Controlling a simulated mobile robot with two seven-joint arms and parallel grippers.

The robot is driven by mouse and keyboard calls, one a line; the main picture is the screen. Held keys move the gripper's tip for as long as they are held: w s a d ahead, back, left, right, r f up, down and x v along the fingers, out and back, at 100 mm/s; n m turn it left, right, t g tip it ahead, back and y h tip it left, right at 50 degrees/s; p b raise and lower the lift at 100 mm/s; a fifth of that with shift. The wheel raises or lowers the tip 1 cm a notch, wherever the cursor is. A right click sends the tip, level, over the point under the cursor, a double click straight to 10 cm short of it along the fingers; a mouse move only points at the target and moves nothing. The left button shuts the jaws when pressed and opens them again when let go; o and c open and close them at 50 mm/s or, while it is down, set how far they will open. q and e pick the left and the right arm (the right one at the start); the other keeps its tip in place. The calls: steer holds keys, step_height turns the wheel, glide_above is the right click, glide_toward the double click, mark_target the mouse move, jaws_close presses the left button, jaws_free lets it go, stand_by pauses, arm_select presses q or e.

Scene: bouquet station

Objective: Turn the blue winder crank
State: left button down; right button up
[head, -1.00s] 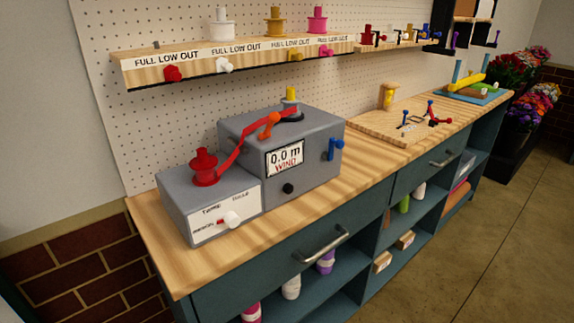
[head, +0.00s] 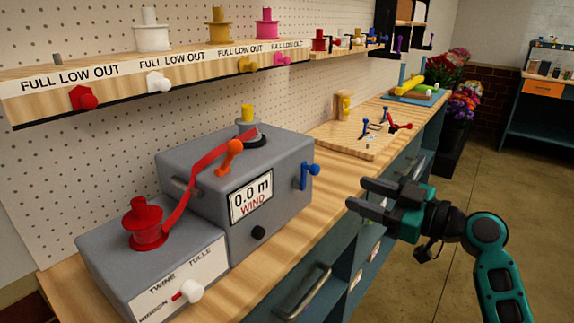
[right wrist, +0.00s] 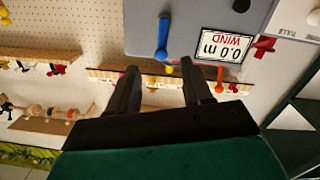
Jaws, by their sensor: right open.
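The blue winder crank (head: 307,174) is on the right end of the grey winder box (head: 185,155), with its knob toward the right. It also shows in the right wrist view (right wrist: 162,40), ahead of the fingers. My right gripper (head: 356,194) is open and empty, a short way to the right of the crank and apart from it. In the right wrist view its two dark fingers (right wrist: 163,95) are spread. The winder display (head: 250,197) reads 0.0 m WIND. My left gripper is not in view.
A red ribbon (head: 185,200) runs from a red spool (head: 143,225) past an orange lever (head: 231,152) on the box. A shelf (head: 180,83) with spools and knobs hangs above. A wooden board (head: 350,138) with small tools lies farther along the counter.

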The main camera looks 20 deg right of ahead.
mark_target(319, 172)
steer(key=shift+n+y, duration=0.3)
steer(key=p+x, duration=0.1)
steer(key=x, duration=0.3)
steer(key=r+p+x, duration=0.1)
steer(key=x, duration=0.7)
steer(key=shift+r+p, duration=0.3)
steer(key=shift+p, duration=0.1)
steer(key=shift+w+a+f, duration=0.1)
steer(key=shift+w+a, duration=0.1)
steer(key=shift+w, duration=0.2)
steer(key=shift+c, duration=1.4)
jaws_close()
